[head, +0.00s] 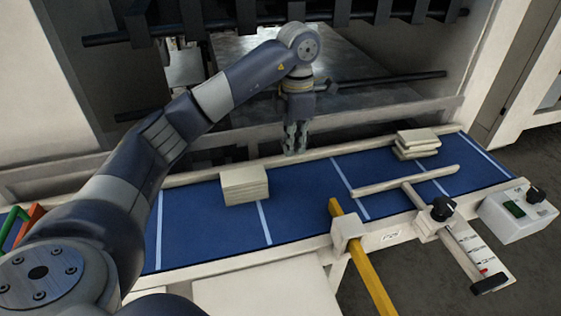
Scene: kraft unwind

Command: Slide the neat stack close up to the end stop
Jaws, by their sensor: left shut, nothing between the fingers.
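A neat stack (245,186) of pale, flat pieces with even edges sits on the blue belt (300,205), left of its middle. A second, untidy stack (417,144) with shifted layers sits farther right near the back rail. My left gripper (295,151) points down at the belt's back edge, to the right of the neat stack and apart from it. Its fingers are together and hold nothing. I cannot tell for sure which part is the end stop; a cream bar (405,180) lies across the belt at the right. My right gripper is not in view.
A yellow bar (362,255) in a cream bracket sticks out at the front edge. A knob (443,208) and a scale arm stand right of it, then a control box (518,211). Dark machine bars (280,20) hang behind.

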